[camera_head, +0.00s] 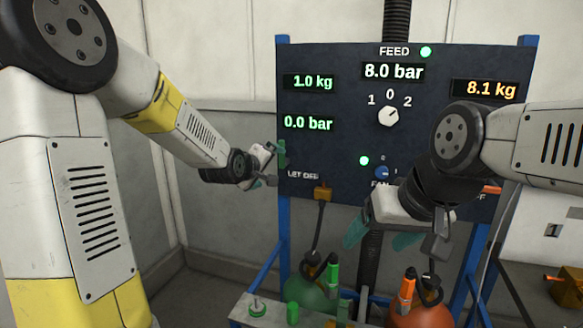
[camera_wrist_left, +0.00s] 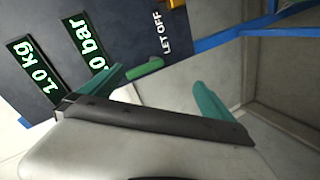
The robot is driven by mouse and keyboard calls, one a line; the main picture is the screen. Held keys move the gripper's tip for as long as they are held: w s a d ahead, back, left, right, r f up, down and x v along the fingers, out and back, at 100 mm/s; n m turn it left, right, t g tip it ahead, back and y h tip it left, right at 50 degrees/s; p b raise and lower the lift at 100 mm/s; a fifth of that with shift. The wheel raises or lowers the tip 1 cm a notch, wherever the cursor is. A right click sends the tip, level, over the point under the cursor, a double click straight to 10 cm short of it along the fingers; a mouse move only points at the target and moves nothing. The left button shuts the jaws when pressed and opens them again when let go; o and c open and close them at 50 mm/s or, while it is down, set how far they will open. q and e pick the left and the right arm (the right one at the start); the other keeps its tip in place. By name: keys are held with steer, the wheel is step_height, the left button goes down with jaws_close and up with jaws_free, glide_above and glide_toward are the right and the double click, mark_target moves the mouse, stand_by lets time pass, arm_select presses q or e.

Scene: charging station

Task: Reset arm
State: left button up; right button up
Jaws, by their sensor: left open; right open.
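The dark control panel (camera_head: 340,105) stands ahead on a blue frame. My left gripper (camera_head: 268,168) is at the panel's left edge, close to the "LET OFF" label. In the left wrist view its teal fingers (camera_wrist_left: 165,92) are spread apart with nothing held between them. A green handle (camera_wrist_left: 145,67) at the panel edge shows close to one finger; whether they touch I cannot tell. My right gripper (camera_head: 380,238) is open and empty in front of the panel's lower right part, near the blue fan knob (camera_head: 382,172). My right arm hides part of the panel.
A green cylinder (camera_head: 300,294) and an orange-red cylinder (camera_head: 425,317) with valves stand below the panel, with hoses above them. The white feed selector knob (camera_head: 388,115) is on the panel. A table with an orange object (camera_head: 568,291) is at the right. Bare walls are at the left.

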arm_select(q)
steer(key=s+a+m+g, duration=0.2)
steer(key=s+m, duration=0.1)
steer(key=s, duration=0.8)
steer(key=s+a+m+g+y, duration=0.1)
steer(key=s+a+m+g, duration=0.1)
steer(key=s, duration=0.9)
steer(key=s+a+m+g, duration=0.2)
steer(key=s+m+g, duration=0.1)
steer(key=s, duration=0.8)
steer(key=shift+s+a+f+m+y, duration=0.15)
steer(key=shift+s+a+m+y, duration=0.25)
steer(key=shift+m, duration=0.1)
steer(key=shift+c, duration=0.4)
